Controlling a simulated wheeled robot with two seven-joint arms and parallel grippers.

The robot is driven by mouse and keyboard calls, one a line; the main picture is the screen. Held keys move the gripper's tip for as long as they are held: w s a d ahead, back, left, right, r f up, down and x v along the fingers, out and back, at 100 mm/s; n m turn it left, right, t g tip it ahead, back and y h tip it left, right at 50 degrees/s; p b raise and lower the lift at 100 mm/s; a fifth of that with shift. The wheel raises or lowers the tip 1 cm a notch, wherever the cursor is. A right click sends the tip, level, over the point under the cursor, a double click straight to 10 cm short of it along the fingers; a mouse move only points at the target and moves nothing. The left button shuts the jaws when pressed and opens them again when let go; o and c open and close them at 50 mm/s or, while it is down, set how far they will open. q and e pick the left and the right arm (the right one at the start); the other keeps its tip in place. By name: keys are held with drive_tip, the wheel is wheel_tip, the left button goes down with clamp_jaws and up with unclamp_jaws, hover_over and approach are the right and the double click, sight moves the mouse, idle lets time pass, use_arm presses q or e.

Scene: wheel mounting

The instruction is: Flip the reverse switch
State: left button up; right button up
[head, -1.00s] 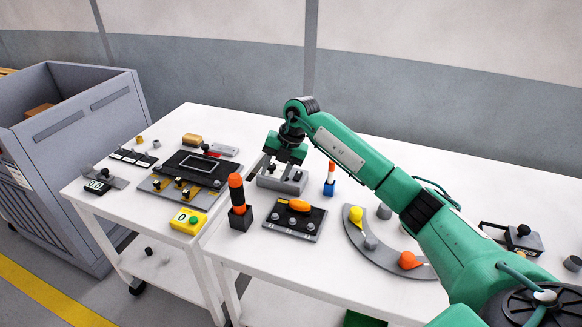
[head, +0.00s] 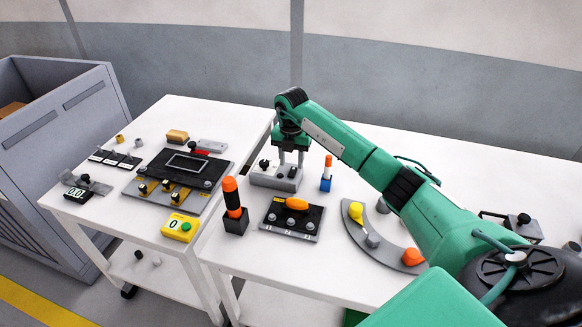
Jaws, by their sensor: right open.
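A small grey switch box (head: 268,181) with dark knobs on top sits near the back left of the right-hand white table. I cannot tell from a label whether it is the reverse switch. My right gripper (head: 291,162) points down just above and behind the right part of this box. Its two fingers are apart, with nothing seen held between them. Whether a fingertip touches a knob cannot be told. My left gripper is not in view.
Close by stand an orange-handled lever (head: 233,203), a black panel with an orange knob (head: 291,221) and a blue block with an orange-tipped stick (head: 326,176). A grey curved plate (head: 359,236) lies to the right. The left table (head: 113,222) carries a black-framed device (head: 186,166) and yellow button box (head: 179,228).

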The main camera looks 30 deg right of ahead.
sight(292, 174)
wheel_tip(292, 174, down, 2)
drive_tip(key=shift+s+f, duration=0.15)
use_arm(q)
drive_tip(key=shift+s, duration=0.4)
use_arm(e)
drive_tip(key=shift+f, duration=0.7)
